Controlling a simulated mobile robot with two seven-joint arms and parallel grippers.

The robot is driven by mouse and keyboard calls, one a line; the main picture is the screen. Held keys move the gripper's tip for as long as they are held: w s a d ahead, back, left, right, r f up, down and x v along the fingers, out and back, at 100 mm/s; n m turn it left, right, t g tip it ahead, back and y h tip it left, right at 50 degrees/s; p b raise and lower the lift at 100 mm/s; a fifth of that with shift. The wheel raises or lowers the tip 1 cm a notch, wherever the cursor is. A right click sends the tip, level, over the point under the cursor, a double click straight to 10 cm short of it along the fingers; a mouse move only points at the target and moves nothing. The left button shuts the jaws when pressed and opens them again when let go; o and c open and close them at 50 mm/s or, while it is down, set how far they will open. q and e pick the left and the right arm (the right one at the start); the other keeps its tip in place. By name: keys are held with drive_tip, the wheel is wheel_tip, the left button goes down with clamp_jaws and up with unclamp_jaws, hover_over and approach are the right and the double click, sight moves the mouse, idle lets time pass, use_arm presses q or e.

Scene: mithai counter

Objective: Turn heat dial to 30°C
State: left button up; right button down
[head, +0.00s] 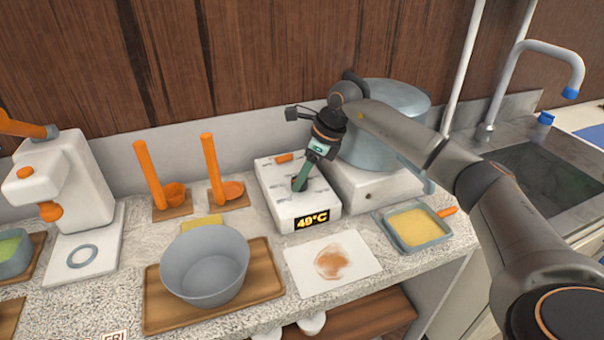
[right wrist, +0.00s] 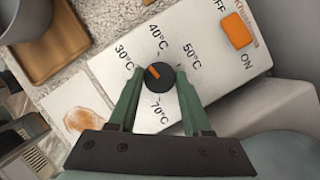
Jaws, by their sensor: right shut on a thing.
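The heat dial (right wrist: 163,82) is a round black knob with an orange pointer on a white control box (head: 283,205). In the right wrist view the pointer faces up-left, between the 30°C and 40°C marks. My right gripper (right wrist: 159,84) is shut on the dial, with one green finger on each side. In the head view this gripper (head: 301,180) reaches down onto the top of the box, and the dial is mostly hidden there. The box's display (head: 312,219) reads 40°C. My left gripper is in no view.
An orange ON/OFF switch (right wrist: 237,30) sits on the box near the dial. A large grey pot (head: 397,100) stands right behind the box. A grey bowl (head: 205,268) on a wooden tray (head: 160,318) and a stained white sheet (head: 362,263) lie in front.

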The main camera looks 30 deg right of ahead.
drive_tip(key=shift+w+n+g+y+p, duration=0.1)
drive_tip(key=shift+n+g+y+p, duration=0.2)
drive_tip(key=shift+n, duration=0.75)
drive_tip(key=shift+w+n+g+y, duration=0.1)
drive_tip(key=shift+n+g, duration=0.3)
drive_tip(key=shift+n, duration=0.65)
drive_tip(key=shift+c, duration=1.7)
unclamp_jaws()
drive_tip(key=shift+s, duration=0.1)
drive_tip(key=v, duration=1.2)
drive_tip(key=shift+r, duration=0.25)
drive_tip(key=shift+d, duration=0.1)
drive_tip(key=shift+s+f, duration=0.1)
